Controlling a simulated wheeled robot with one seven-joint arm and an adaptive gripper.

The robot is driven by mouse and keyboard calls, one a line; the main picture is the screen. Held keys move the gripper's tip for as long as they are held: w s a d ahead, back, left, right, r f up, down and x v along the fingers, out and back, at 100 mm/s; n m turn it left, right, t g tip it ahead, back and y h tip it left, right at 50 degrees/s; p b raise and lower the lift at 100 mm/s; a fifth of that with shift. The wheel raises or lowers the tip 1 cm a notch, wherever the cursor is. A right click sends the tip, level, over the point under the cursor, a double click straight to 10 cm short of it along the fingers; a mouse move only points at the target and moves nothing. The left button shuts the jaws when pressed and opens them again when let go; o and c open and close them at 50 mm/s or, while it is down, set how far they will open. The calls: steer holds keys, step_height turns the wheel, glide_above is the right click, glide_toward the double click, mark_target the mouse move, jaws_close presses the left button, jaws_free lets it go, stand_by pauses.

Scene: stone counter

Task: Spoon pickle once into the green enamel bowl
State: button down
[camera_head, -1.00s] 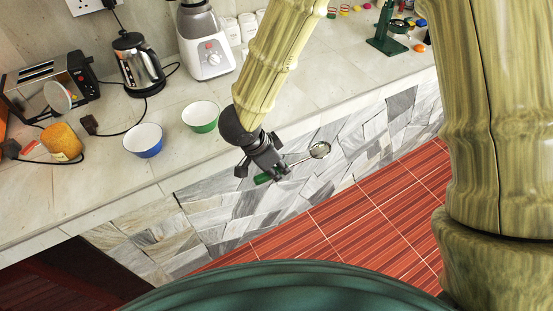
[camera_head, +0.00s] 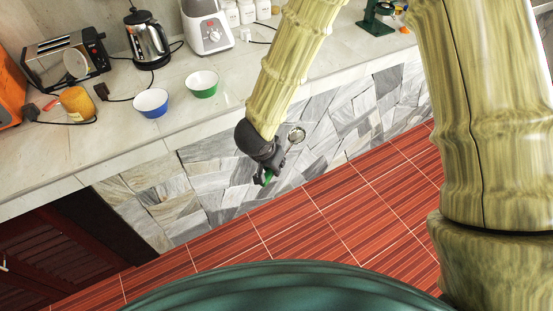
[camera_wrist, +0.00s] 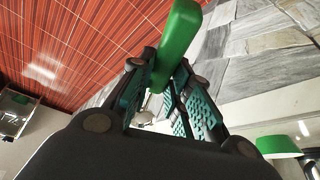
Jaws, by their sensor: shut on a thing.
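My gripper (camera_head: 267,168) is shut on a spoon with a green handle (camera_wrist: 178,45), in front of the counter's stone-clad face in the head view. The spoon's round metal bowl (camera_head: 296,135) shows beyond the gripper; whether anything lies in it is too small to tell. In the wrist view the fingers (camera_wrist: 160,92) clasp the handle. The green enamel bowl (camera_head: 202,84), white inside, stands upright on the counter, up and left of my gripper. An orange-yellow jar (camera_head: 77,103), possibly the pickle, stands at the left of the counter.
A blue bowl (camera_head: 151,103) stands left of the green one. A toaster (camera_head: 62,64), a kettle (camera_head: 147,40) and a blender (camera_head: 207,28) line the back, with cables between. The red floor (camera_head: 300,225) in front of the counter is clear.

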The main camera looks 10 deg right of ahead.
steer(key=f+n, duration=0.1)
steer(key=f+n+y, duration=0.1)
steer(key=n, duration=0.1)
steer(key=w+a+f+n, duration=0.1)
steer(key=n, duration=0.1)
steer(key=shift+f+t+y, duration=0.4)
steer(key=shift+a+f+n+y, duration=0.2)
steer(key=shift+f+n+y, duration=0.3)
steer(key=shift+n, duration=0.6)
steer(key=shift+a+f+n, duration=0.1)
steer(key=shift+f+n, duration=0.2)
steer(key=shift+n, duration=0.1)
